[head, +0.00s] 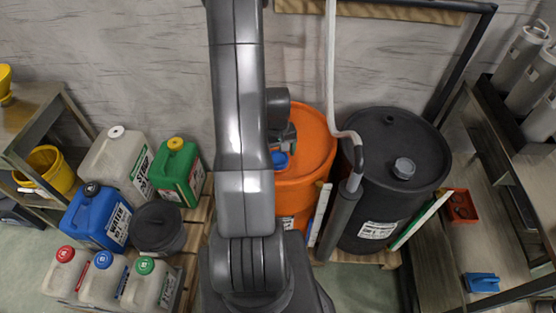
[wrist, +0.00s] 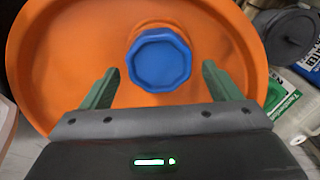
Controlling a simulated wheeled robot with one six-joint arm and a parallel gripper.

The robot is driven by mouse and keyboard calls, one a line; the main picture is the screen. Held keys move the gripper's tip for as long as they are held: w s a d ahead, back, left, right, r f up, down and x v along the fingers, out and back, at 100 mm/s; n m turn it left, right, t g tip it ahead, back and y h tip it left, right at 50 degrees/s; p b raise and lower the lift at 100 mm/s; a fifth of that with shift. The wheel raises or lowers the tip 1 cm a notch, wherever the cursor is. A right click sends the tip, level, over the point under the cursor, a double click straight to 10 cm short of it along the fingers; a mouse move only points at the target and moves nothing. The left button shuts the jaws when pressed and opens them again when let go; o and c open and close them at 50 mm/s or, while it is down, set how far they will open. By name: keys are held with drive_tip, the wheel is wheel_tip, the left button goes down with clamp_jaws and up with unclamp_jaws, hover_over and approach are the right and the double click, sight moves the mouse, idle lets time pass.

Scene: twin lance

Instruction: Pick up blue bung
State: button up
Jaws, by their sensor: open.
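The blue bung (wrist: 158,60) is an angular blue cap set in the top of the orange drum (wrist: 60,60). In the head view the bung (head: 280,160) shows as a small blue patch beside my arm, partly hidden, on the orange drum (head: 315,150). My gripper (wrist: 160,82) is open, with its two green fingers apart. In the wrist view the bung lies between and slightly beyond the fingertips, and nothing is held. In the head view my gripper is largely hidden by my own arm.
A black drum (head: 380,210) with a grey cap (head: 404,168) and a pump pipe (head: 345,200) stand right of the orange drum. Several jerrycans, including a green one (head: 178,170) and a blue one (head: 97,215), stand at left. A shelf (head: 500,200) stands at right.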

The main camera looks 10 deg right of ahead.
drive_tip(key=shift+f, duration=0.2)
drive_tip(key=shift+c, duration=0.3)
drive_tip(key=c, duration=1)
drive_tip(key=shift+r, duration=0.15)
